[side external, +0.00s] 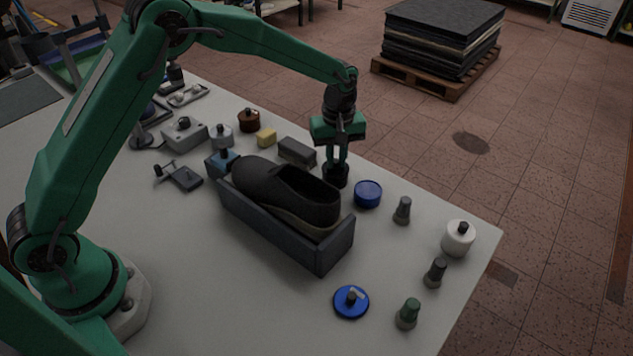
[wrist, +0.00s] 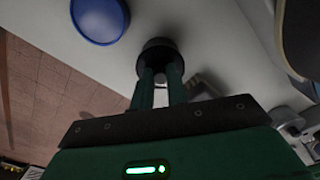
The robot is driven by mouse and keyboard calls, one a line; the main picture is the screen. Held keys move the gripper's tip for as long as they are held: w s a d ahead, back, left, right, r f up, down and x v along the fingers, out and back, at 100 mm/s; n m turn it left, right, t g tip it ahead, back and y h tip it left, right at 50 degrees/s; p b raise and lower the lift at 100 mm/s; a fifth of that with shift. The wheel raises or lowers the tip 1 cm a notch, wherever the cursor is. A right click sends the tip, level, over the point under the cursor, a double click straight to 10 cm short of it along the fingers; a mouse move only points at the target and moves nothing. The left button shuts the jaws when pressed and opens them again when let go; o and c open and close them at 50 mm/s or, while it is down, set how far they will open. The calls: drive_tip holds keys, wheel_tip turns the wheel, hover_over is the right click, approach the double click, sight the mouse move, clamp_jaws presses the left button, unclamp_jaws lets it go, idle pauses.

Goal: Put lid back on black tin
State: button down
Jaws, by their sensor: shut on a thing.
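My gripper (side external: 337,158) points straight down behind the shoe. Its two fingers (wrist: 161,88) are closed on the top of a round black shape. This shape looks like the black lid (wrist: 158,46) together with the black tin (side external: 335,178). The lid's edge cannot be told apart from the tin, so I cannot tell whether the lid is seated or just above it. The fingers hide the grip point. A blue tin (side external: 368,194) stands just to the right; it also shows in the wrist view (wrist: 98,18). A blue lid with a small knob (side external: 350,301) lies near the front edge.
A black shoe (side external: 285,190) sits in a dark open box (side external: 290,237) close in front of my gripper. A grey block (side external: 297,151) stands behind. Several small pegs and a white jar (side external: 458,239) stand to the right, near the table's edge.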

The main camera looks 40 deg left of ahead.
drive_tip(key=c, duration=0.8)
unclamp_jaws()
drive_tip(key=shift+c, duration=0.2)
drive_tip(key=shift+r, duration=0.15)
drive_tip(key=shift+r, duration=3.35)
drive_tip(key=shift+c, duration=0.2)
clamp_jaws()
